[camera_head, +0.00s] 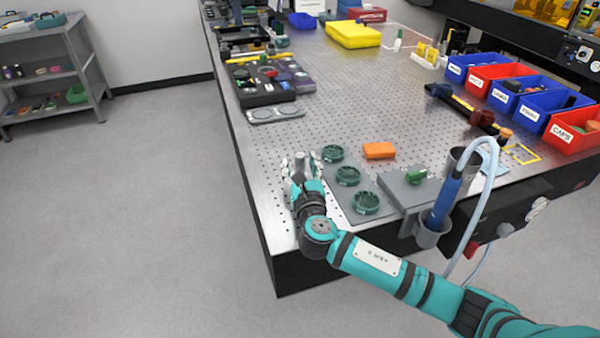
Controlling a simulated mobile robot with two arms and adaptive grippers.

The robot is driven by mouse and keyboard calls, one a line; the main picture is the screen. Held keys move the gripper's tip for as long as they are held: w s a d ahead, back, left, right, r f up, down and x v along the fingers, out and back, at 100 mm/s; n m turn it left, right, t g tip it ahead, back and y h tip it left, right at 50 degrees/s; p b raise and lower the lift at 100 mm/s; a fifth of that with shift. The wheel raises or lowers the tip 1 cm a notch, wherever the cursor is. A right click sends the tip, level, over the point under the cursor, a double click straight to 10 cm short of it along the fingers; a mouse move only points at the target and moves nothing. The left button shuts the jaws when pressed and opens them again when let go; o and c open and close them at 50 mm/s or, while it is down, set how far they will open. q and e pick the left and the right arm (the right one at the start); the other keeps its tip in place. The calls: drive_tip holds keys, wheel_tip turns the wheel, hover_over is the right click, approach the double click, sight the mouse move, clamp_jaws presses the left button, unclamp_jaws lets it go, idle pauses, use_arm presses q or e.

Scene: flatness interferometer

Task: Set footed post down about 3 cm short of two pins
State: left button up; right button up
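My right gripper (301,163) is over the near left part of the perforated metal table (268,190), just left of a grey plate with round green dishes. Its fingers point away from me. A small pale upright shape shows between or just beyond the fingers. I cannot tell whether it is the footed post or part of the gripper, nor whether the fingers are closed on it. I cannot make out the two pins at this size. My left gripper is not in view.
Green dishes (348,176) sit on the grey plate right of the gripper. An orange block (379,150), a grey box (405,192) and a blue tool in a holder (445,200) stand farther right. A black tray (262,84) lies beyond. Blue and red bins (545,99) line the right side.

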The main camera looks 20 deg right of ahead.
clamp_jaws()
idle(0.6)
